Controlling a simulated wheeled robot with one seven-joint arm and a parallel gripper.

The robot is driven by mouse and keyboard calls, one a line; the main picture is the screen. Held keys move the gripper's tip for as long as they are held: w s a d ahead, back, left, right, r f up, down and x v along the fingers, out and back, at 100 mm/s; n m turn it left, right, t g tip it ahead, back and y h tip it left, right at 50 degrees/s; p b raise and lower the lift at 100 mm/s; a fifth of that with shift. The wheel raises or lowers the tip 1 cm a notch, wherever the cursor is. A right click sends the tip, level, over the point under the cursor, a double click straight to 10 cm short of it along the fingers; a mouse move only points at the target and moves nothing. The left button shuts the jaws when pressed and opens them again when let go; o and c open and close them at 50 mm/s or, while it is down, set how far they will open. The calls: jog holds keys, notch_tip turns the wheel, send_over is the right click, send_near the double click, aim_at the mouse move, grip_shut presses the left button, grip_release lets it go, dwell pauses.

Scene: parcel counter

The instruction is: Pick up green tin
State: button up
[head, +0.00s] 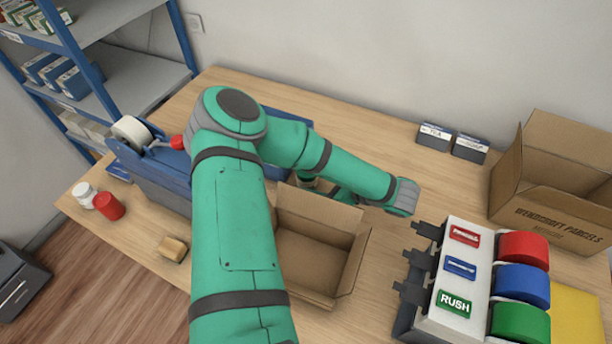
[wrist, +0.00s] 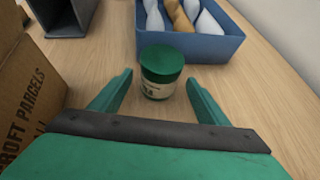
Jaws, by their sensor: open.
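The green tin (wrist: 160,72), with a green lid and a pale label, stands upright on the wooden counter in the wrist view. My gripper (wrist: 159,78) is open, with one finger on each side of the tin. The tin lies between and slightly beyond the fingertips, and I cannot tell whether either finger touches it. In the head view my arm covers most of the area around the gripper, and I cannot make out the tin clearly there.
An open cardboard box (wrist: 30,105) stands close on the left in the wrist view. A blue bin (wrist: 190,47) with white and tan items is just behind the tin. In the head view, a tape dispenser rack (head: 455,300) and larger box (head: 550,205) stand right.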

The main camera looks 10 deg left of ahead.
jog(key=shift+x, duration=1.55)
jog(key=shift+s+r, duration=0.1)
jog(key=c, duration=1.3)
notch_tip(320, 180, up, 28)
